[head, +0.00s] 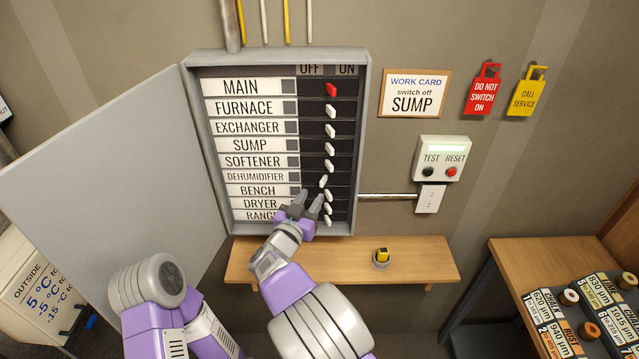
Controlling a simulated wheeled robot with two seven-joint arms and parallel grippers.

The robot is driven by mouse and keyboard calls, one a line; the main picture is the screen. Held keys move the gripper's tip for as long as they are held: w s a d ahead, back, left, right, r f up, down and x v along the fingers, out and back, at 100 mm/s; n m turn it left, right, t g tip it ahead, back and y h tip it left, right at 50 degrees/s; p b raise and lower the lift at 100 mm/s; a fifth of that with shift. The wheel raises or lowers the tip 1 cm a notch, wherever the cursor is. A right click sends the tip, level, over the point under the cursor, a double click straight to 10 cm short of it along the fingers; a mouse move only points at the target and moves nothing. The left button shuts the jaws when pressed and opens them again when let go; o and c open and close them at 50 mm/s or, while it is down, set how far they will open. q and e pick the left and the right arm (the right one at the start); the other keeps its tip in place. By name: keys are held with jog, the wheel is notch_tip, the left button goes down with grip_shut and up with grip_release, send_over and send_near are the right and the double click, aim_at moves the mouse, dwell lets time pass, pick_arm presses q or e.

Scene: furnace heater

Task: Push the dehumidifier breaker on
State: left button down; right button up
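The grey breaker panel (366,130) hangs on the wall with its door open to the left. The white DEHUMIDIFIER breaker lever (323,182) sits left of the levers above and below it, towards the OFF column, and leans the other way. My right gripper (309,199) is just below and left of this lever, in front of the BENCH and DRYER rows. Its two fingers point up and are apart, with nothing visible between them. I cannot tell whether a fingertip touches a lever. My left gripper is not in view.
The red MAIN lever (331,90) and other white levers, such as SOFTENER (329,166) and BENCH (328,194), are close by. The panel door (110,185) fills the left. A wooden shelf (420,260) is below. A work card (414,93) reads "switch off SUMP".

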aim_at(321, 184)
jog(key=x, duration=0.6)
jog(key=shift+w+d+f+p, duration=0.1)
jog(key=shift+w+p, duration=0.15)
jog(key=shift+p, duration=0.1)
grip_shut()
